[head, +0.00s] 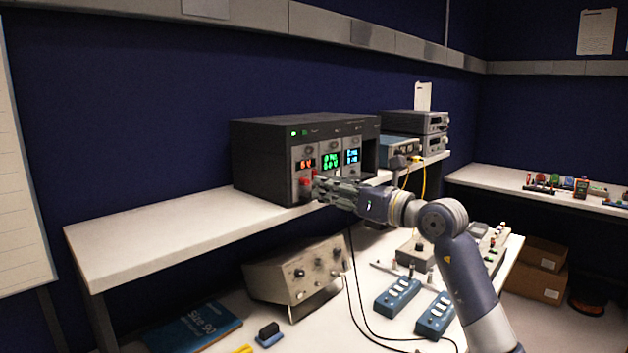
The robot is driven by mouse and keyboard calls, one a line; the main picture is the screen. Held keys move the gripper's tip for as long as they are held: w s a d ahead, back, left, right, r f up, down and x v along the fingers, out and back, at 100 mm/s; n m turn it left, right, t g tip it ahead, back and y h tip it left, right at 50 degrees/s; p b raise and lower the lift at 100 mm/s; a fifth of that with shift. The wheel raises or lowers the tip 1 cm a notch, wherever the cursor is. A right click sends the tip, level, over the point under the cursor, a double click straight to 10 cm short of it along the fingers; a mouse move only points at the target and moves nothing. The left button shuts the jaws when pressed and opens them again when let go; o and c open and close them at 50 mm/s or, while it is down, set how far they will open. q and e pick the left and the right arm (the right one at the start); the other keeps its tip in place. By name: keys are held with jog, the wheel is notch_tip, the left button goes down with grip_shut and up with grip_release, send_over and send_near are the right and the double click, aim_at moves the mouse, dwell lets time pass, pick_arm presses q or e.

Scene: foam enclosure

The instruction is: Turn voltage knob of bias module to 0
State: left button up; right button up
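A black instrument rack (265,155) stands on the raised white shelf. Its front holds several modules with lit displays: a red one (306,164), a green one (332,161) and a blue one (352,157). Which of these is the bias module I cannot read. A red knob or connector (306,188) shows low on the left module. My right gripper (318,188) reaches in from the right, its fingertips at the lower front of the modules, close to the red part. The fingers hide the lower controls, and whether they touch or grip anything is unclear. My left gripper is not in view.
Stacked instruments (415,123) and a blue-grey box (399,151) stand right of the rack. Below, the bench holds a beige instrument (297,275), blue switch boxes (397,296) and black cables (358,290). The shelf's left part (150,235) is clear.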

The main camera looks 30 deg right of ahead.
aim_at(307, 183)
jog(key=shift+p+x, duration=0.6)
jog(key=shift+x, duration=2.2)
grip_shut()
